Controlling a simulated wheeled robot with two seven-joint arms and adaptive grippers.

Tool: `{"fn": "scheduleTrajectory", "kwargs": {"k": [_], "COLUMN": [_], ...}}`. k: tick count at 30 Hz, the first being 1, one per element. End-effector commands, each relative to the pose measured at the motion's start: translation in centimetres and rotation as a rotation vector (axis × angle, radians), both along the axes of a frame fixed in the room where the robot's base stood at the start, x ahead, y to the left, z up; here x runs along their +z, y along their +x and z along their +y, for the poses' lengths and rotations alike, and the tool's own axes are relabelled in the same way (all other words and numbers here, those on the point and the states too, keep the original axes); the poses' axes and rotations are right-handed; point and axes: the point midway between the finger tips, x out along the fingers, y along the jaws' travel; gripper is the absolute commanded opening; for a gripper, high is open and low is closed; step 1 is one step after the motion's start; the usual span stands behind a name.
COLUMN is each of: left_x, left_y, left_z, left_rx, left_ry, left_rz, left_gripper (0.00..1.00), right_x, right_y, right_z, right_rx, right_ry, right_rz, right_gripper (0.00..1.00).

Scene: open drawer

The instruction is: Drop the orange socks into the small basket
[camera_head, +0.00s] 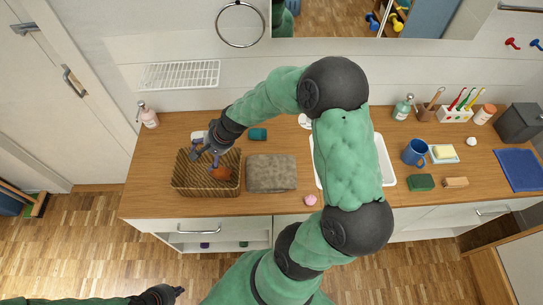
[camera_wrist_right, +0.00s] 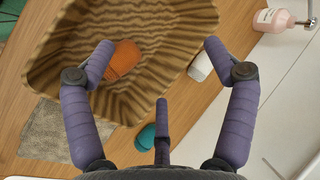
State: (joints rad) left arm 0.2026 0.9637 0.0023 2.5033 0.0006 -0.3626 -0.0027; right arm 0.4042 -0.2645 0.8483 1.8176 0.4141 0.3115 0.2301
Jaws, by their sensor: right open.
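The small woven basket (camera_head: 180,186) stands on the left part of the wooden counter. It fills much of the right wrist view (camera_wrist_right: 60,75). The orange socks (camera_head: 221,174) show as a rounded bundle inside the basket, toward its right end. In the right wrist view the orange socks (camera_wrist_right: 124,60) are partly covered by the left fingertip; contact cannot be told. My right gripper (camera_head: 208,156) is over the basket, its purple fingers spread wide with nothing between them (camera_wrist_right: 158,47). My left gripper (camera_head: 172,291) is low at the picture's bottom edge, away from the counter; its fingers are unclear.
A folded grey-brown towel (camera_head: 271,173) lies right of the basket, with a teal item (camera_head: 258,134) behind it. A pink soap bottle (camera_head: 148,117) stands at the back left. My right arm covers much of the sink (camera_head: 387,165). A drawer (camera_head: 200,228) is below the basket.

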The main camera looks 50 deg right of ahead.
Motion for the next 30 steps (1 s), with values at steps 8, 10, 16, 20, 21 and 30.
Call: {"fn": "scheduleTrajectory", "kwargs": {"k": [8, 10, 16, 20, 21, 30], "left_x": [0.0, 0.0, 0.0, 0.0, 0.0, 0.0], "left_y": [0.0, 0.0, 0.0, 0.0, 0.0, 0.0], "left_z": [0.0, 0.0, 0.0, 0.0, 0.0, 0.0], "left_rx": [0.0, 0.0, 0.0, 0.0, 0.0, 0.0], "left_ry": [0.0, 0.0, 0.0, 0.0, 0.0, 0.0], "left_rz": [0.0, 0.0, 0.0, 0.0, 0.0, 0.0], "left_gripper": [0.0, 0.0, 0.0, 0.0, 0.0, 0.0], "right_x": [2.5, 3.7, 7.1, 8.7, 9.1, 10.3], "right_y": [-1.1, -1.7, -3.5, -4.5, -4.7, -5.4], "right_z": [-0.8, -1.2, -2.2, -2.7, -2.8, -3.0], "right_rx": [-0.001, -0.003, -0.003, -0.002, -0.002, 0.0], "right_ry": [-0.002, -0.002, -0.002, -0.002, -0.002, 0.001], "right_rz": [-0.004, -0.006, -0.005, -0.003, -0.002, 0.001], "right_gripper": [0.86, 0.86, 0.86, 0.86, 0.86, 0.86]}}
